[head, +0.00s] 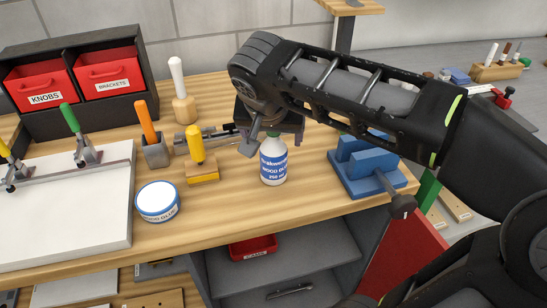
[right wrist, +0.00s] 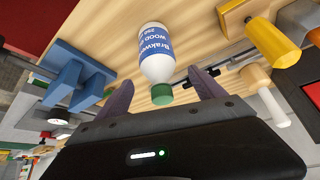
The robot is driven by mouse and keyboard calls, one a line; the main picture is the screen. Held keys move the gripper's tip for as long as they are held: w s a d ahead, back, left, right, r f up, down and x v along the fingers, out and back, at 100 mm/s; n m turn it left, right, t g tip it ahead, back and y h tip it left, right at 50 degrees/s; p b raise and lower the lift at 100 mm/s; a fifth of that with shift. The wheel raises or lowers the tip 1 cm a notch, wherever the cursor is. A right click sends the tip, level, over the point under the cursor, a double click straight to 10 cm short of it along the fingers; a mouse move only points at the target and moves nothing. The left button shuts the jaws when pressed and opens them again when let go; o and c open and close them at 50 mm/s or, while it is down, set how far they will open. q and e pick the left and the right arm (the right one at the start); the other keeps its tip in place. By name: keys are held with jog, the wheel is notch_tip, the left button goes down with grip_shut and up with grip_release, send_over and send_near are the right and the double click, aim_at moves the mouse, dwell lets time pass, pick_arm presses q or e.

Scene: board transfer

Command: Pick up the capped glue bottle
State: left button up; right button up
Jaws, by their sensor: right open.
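The capped glue bottle (head: 273,163) stands upright on the wooden bench. It is white with a blue label, and its green cap shows in the right wrist view (right wrist: 162,94). I see a gap on both sides of the cap. My left gripper is not in view.
A round wood glue tub (head: 158,201) and a yellow-handled tool (head: 199,162) stand left of the bottle. A blue vise-like block (head: 368,168) is to its right. A bar clamp (head: 218,135) lies behind. Bare bench lies in front of the bottle.

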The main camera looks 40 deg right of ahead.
jog(key=x, duration=0.5)
jog(key=shift+f, duration=0.15)
dwell(0.4)
grip_shut()
dwell(0.7)
